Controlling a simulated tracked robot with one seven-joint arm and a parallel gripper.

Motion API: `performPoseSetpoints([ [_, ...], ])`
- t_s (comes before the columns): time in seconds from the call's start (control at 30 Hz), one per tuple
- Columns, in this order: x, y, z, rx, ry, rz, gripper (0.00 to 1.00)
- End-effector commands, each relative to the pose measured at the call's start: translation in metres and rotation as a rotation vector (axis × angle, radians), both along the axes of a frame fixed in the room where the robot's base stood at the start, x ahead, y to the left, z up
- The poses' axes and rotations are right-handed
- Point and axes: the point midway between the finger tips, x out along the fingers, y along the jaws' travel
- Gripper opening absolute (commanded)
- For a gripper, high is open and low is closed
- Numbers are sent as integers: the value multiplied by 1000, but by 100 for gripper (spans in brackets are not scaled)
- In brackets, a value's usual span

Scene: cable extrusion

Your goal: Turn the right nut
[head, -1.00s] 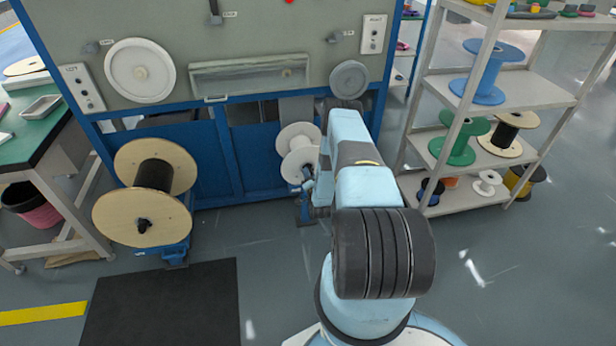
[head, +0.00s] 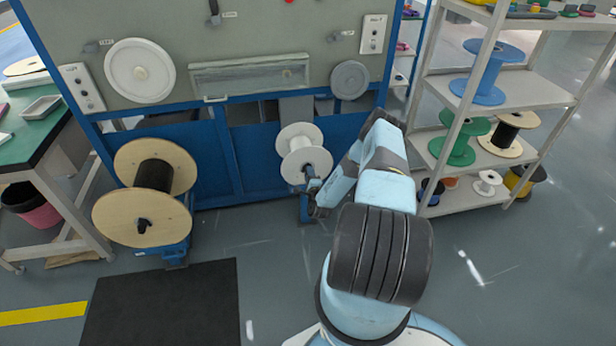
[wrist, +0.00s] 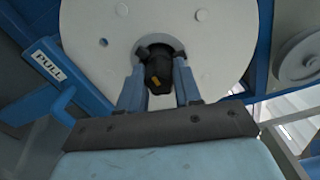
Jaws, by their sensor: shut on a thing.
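The right nut (wrist: 157,72) is a dark knob with a small yellow mark at the hub of the white spool (wrist: 215,35) in the wrist view. My gripper (wrist: 158,82) has one blue finger on each side of the nut and is shut on it. In the head view, the white spool (head: 297,140) stands low before the machine, and my gripper (head: 310,178) is at its near face. The nut cannot be made out clearly there. The left nut (head: 144,225) is dark and sits at the centre of the large wooden reel (head: 118,214).
A blue lever marked PULL (wrist: 50,68) is left of my gripper in the wrist view. In the head view, a shelf rack with spools (head: 540,95) stands on the right. A black mat (head: 160,305) lies on the floor at front left.

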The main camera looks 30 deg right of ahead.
Motion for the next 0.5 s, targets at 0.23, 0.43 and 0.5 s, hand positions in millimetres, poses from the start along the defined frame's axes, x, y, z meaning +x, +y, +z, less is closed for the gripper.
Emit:
performPoseSetpoints([
  [0.23,-2,11,-4,233,-53,14,3],
  [0.43,-1,12,-3,387,-98,15,3],
  [0.5,-1,12,-2,431,-111,15,3],
])
